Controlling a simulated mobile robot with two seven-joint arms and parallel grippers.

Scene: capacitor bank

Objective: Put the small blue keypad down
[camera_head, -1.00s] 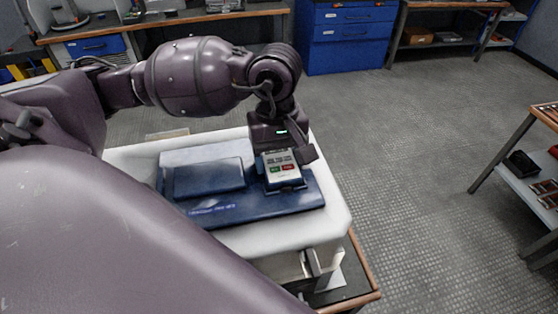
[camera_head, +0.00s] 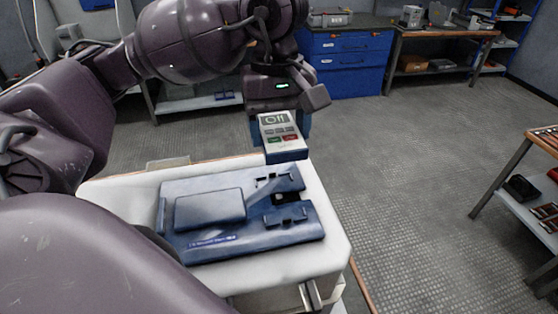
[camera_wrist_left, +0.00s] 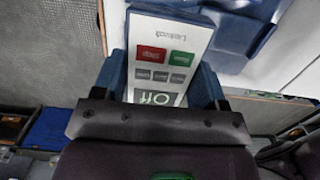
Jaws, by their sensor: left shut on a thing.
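The small blue keypad (camera_head: 281,135) has a white face, a display reading "Off", and green and red buttons. My left gripper (camera_head: 280,124) is shut on it and holds it in the air above the far right edge of the white-topped stand (camera_head: 110,199). In the left wrist view the keypad (camera_wrist_left: 165,60) sits between the two blue fingers of the gripper (camera_wrist_left: 160,80). A blue base (camera_head: 270,240) lies on the white top, with a raised block on its left and an empty clipped recess on its right. My right gripper is not in view.
Blue drawers (camera_head: 345,62) and a wooden workbench (camera_head: 440,32) stand at the back. A shelf table (camera_head: 545,140) is at the right edge. The grey floor between them is clear. White top shows around the blue base.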

